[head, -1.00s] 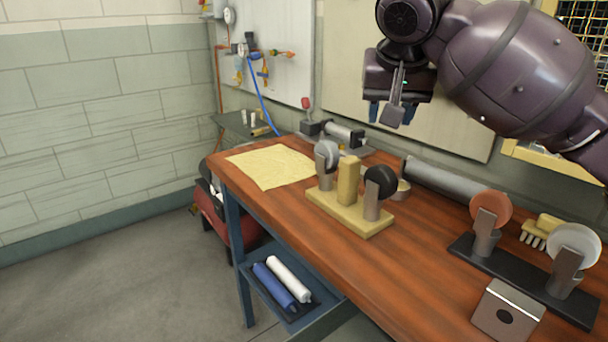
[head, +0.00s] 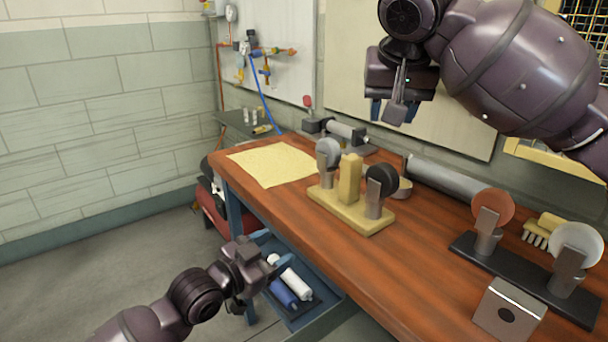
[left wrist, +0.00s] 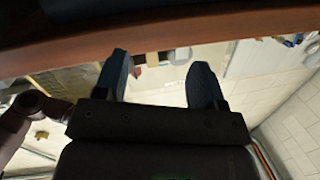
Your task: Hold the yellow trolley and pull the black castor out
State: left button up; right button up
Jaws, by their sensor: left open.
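The yellow trolley (head: 350,207) stands on the wooden bench, a yellow base with an upright yellow grip block in its middle. The black castor (head: 382,179) is upright in its grey fork at the trolley's right end. A grey castor (head: 328,154) stands at its left end. My left gripper (head: 274,250) is open and empty, low in front of the bench edge and apart from the trolley. Its two blue fingers (left wrist: 160,78) are spread in the left wrist view. My right gripper (head: 392,110) hangs empty above the bench's back, its blue fingers apart.
The bench (head: 300,223) also bears a yellow cloth (head: 272,163), a black base (head: 520,277) with copper and white castors, a yellow brush (head: 540,230) and a grey box (head: 507,312). The lower shelf (head: 330,312) holds blue and white rolls near my left gripper.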

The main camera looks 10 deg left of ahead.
aim_at(345, 160)
pick_arm(q)
jog(key=w+d+r+g+h, duration=0.1)
jog(key=w+d+r+h, duration=0.15)
jog(key=r, duration=0.45)
jog(key=w+d+r+h, duration=0.1)
jog(key=w+d+r, duration=0.25)
jog(key=r, duration=0.35)
jog(key=shift+n, duration=0.4)
jog(key=x, duration=1)
jog(key=shift+w+f, duration=0.3)
jog(key=shift+c, duration=0.5)
